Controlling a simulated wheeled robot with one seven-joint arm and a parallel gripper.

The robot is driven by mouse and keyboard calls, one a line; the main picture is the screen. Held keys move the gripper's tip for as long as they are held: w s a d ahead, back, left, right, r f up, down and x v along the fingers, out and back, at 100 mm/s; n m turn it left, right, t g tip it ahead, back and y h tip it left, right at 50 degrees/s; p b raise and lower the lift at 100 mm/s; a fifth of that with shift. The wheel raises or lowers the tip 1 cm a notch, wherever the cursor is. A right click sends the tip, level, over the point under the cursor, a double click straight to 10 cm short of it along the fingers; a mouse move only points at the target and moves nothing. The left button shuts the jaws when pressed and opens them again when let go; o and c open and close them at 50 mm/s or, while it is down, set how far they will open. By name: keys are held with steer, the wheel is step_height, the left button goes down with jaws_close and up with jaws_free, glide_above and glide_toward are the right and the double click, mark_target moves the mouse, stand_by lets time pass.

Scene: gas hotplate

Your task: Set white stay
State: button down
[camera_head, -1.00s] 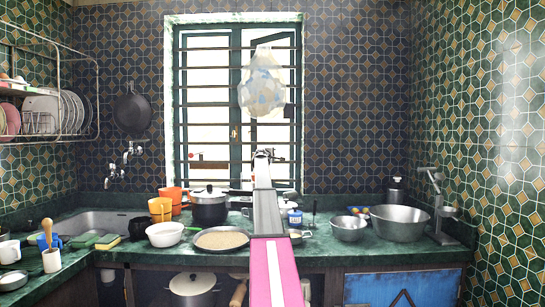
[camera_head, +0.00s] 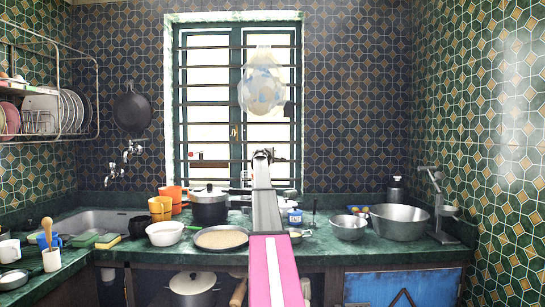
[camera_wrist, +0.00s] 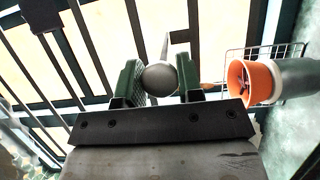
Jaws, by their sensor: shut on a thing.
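My gripper (camera_head: 263,155) is in front of the barred window (camera_head: 222,100), at the end of my raised arm. In the wrist view its two dark green fingers (camera_wrist: 159,82) are shut on a grey round-ended piece (camera_wrist: 160,77) with a thin pointed part rising behind it. The window frame and bars stand behind this piece in that view. I cannot tell whether this piece belongs to the white stay. No white stay can be made out clearly in either view, and my arm hides part of the lower window.
A pale bag (camera_head: 262,82) hangs before the window just above my gripper. An orange cup (camera_wrist: 250,80) is close to the right of my fingers in the wrist view. Below are a dark pot (camera_head: 209,208), a pan of grain (camera_head: 221,238) and a large metal bowl (camera_head: 400,222).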

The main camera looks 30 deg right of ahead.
steer(key=shift+s+a, duration=0.1)
steer(key=shift+s, duration=0.1)
steer(key=c, duration=0.8)
jaws_free()
steer(key=shift+a, duration=0.1)
steer(key=v, duration=1)
steer(key=shift+s+a, duration=0.25)
steer(key=shift+a, duration=0.05)
